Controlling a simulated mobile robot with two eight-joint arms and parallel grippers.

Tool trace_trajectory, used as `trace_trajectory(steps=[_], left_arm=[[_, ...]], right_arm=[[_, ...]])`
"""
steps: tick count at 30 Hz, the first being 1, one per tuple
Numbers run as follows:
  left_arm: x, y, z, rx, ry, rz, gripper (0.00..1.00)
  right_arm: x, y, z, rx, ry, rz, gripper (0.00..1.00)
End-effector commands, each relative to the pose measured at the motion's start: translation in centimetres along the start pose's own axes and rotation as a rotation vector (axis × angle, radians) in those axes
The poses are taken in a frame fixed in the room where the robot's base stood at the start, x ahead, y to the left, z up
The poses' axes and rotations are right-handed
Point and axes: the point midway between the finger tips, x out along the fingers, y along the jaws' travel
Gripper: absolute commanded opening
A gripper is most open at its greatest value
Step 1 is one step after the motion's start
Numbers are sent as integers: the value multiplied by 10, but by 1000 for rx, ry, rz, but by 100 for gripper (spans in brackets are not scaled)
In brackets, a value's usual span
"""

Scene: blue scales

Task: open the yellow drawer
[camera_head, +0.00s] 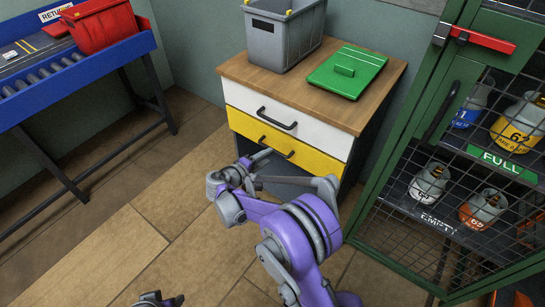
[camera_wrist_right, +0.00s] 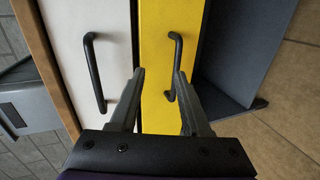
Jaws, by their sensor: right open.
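The yellow drawer (camera_head: 310,155) is the lower drawer of a wood-topped cabinet and looks shut, in line with the white drawer above. Its black bar handle (camera_wrist_right: 178,52) shows in the right wrist view. My right gripper (camera_wrist_right: 160,74) is open and empty in front of the yellow face, its fingers either side of a bare strip. The right finger overlaps the handle in the picture; I cannot tell whether they touch. In the head view the right gripper (camera_head: 262,158) is at the yellow drawer. A small grey and dark part (camera_head: 158,299) at the bottom edge may be my left gripper, mostly cut off.
The white drawer (camera_head: 252,108) has its own black handle. A grey bin (camera_head: 282,35) and a green board (camera_head: 346,72) rest on the cabinet top (camera_head: 300,85). A green mesh cage (camera_head: 400,130) with gas bottles stands right. A blue conveyor (camera_head: 75,70) with a red bin stands left.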

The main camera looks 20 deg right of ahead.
Motion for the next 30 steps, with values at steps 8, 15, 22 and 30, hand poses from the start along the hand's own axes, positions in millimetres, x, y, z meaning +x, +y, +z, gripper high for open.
trace_trajectory(steps=[8,15,22,30], left_arm=[[23,0,7,0,-8,0,50],[27,0,8,0,-9,0,50],[35,0,10,0,-12,0,50],[40,0,11,0,-13,0,50]], right_arm=[[9,-50,-31,-42,24,129,47],[40,-47,-32,-44,22,135,47],[83,-41,-33,-44,22,134,47],[112,-36,-34,-44,24,133,47]])
